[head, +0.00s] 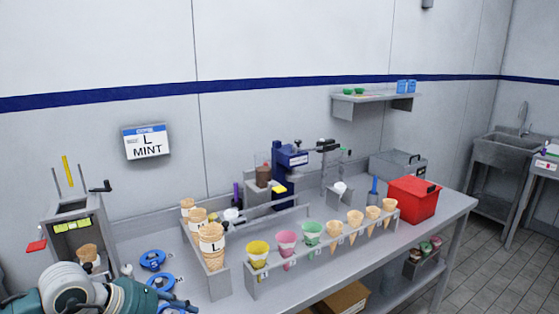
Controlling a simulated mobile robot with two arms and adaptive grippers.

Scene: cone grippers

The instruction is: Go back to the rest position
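My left arm comes in at the bottom left corner, and its gripper (172,297) is at the lower edge of the picture, over the left end of the steel table (330,275). The gripper is small and partly cut off, so I cannot tell whether its fingers are open or shut. Blue rings (153,260) lie on the table beside it. My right gripper is not in view.
A steel dispenser box (68,238) stands close to my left arm. Stacked cones (212,246) and a rack of cones and coloured cups (312,233) line the table. A red box (413,199) stands at the right end. Floor (490,265) at the right is clear.

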